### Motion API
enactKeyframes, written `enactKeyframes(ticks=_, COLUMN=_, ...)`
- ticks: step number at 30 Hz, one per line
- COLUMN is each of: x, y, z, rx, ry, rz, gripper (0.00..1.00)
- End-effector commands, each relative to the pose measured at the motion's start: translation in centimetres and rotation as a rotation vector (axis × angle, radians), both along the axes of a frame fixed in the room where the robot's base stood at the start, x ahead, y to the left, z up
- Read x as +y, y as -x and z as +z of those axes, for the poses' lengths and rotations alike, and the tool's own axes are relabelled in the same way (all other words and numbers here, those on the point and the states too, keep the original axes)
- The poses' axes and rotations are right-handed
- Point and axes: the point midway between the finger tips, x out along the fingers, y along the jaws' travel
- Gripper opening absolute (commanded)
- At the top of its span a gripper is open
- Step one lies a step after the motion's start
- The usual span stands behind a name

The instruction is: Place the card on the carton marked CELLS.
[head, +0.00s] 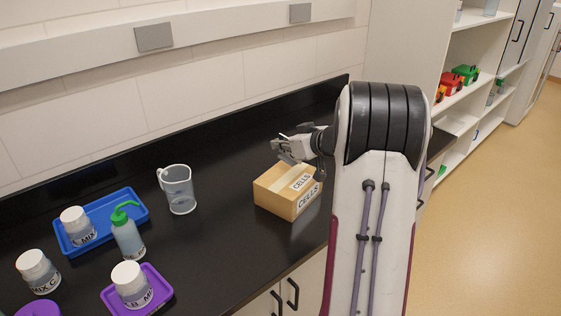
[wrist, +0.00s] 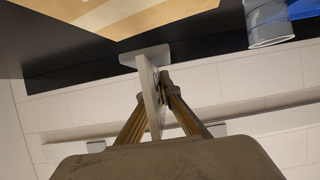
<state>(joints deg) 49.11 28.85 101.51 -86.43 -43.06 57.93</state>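The carton marked CELLS (head: 275,197) is a tan box on the black bench, with white CELLS labels on its top and side. My gripper (head: 290,152) is just above its far edge. In the wrist view the carton (wrist: 165,20) fills part of the top edge. My gripper (wrist: 158,92) is closed around a thin pale grey piece (wrist: 148,88) with a flat end, seen nearly edge-on. It appears to be the card; no writing on it shows. It looks apart from the carton, but the gap is hard to judge.
A clear beaker (head: 179,190) stands left of the carton. Farther left are a blue tray (head: 100,243) with a jar, a green-topped bottle (head: 127,235), a purple tray (head: 165,290) with a jar, and another jar (head: 38,272). Bench between beaker and carton is clear.

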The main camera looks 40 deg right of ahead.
Motion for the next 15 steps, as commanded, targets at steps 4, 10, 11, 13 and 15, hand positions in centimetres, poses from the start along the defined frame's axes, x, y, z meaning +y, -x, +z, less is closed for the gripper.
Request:
enactKeyframes(ticks=4, x=0.0, y=0.0, z=-1.5, rx=0.001, ry=-0.001, rz=0.0, gripper=0.0)
enactKeyframes(ticks=10, x=0.0, y=0.0, z=-1.8, rx=-0.001, ry=0.0, rz=0.0, gripper=0.0)
enactKeyframes(ticks=11, x=0.0, y=0.0, z=-1.8, rx=-0.001, ry=0.0, rz=0.0, gripper=0.0)
enactKeyframes(ticks=13, x=0.0, y=0.0, z=-1.8, rx=-0.001, ry=0.0, rz=0.0, gripper=0.0)
enactKeyframes(ticks=15, x=0.0, y=0.0, z=-1.8, rx=-0.001, ry=0.0, rz=0.0, gripper=0.0)
